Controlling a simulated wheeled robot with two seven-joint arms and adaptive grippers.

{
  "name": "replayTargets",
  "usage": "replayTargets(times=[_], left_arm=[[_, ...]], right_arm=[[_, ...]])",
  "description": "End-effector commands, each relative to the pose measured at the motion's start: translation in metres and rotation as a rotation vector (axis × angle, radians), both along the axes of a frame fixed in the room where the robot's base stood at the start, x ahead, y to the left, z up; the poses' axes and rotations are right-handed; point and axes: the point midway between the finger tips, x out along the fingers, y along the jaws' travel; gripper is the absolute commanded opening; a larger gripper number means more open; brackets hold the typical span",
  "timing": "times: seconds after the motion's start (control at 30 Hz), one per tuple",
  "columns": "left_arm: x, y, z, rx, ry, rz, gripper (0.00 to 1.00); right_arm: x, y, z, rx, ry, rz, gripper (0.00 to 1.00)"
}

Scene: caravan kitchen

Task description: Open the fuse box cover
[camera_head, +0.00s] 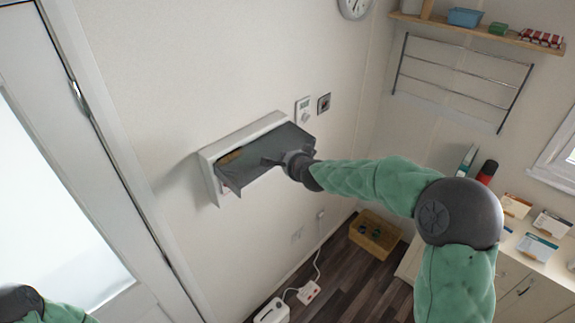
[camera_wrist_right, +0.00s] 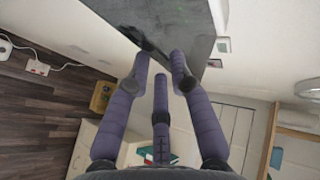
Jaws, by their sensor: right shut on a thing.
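The fuse box (camera_head: 208,178) is a white box fixed on the wall in the middle of the head view. Its dark grey cover (camera_head: 248,168) stands tilted out from the box, with a gap at its left end. The cover also fills the top of the right wrist view (camera_wrist_right: 180,20). My right gripper (camera_head: 277,160) is at the cover's lower edge, shut on it. In the right wrist view its purple fingers (camera_wrist_right: 162,62) meet at that edge; the exact contact is partly hidden. Only a piece of my left arm shows at the bottom left; its gripper is out of view.
A white door (camera_head: 110,150) is left of the box. A thermostat (camera_head: 303,110) and a switch (camera_head: 324,103) are on the wall to the right. A basket (camera_head: 374,235) and a power strip (camera_head: 309,292) are on the floor. A counter (camera_head: 540,255) stands at right.

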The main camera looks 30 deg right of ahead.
Motion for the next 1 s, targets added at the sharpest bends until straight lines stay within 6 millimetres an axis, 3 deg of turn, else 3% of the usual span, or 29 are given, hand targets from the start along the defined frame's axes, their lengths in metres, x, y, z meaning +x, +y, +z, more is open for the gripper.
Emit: replayTargets(times=[0.17,0.7,0.73,0.8,1.0], left_arm=[[-0.0001,-0.0001,0.0077,0.000,0.000,0.000,0.00],[-0.0002,0.0000,0.0089,0.000,0.000,0.000,0.00],[-0.0002,0.0000,0.0089,0.000,0.000,0.000,0.00],[-0.0002,0.0000,0.0089,0.000,0.000,0.000,0.00],[-0.0002,0.0000,0.0089,0.000,0.000,0.000,0.00]], right_arm=[[0.0030,0.0058,0.0079,0.002,0.001,0.009,0.00],[0.0013,0.0103,0.0009,0.007,0.019,0.019,0.00],[0.0012,0.0104,0.0007,0.007,0.019,0.019,0.16],[0.0011,0.0105,0.0004,0.006,0.019,0.020,0.33],[0.0012,0.0094,0.0015,0.004,0.018,0.019,0.33]])
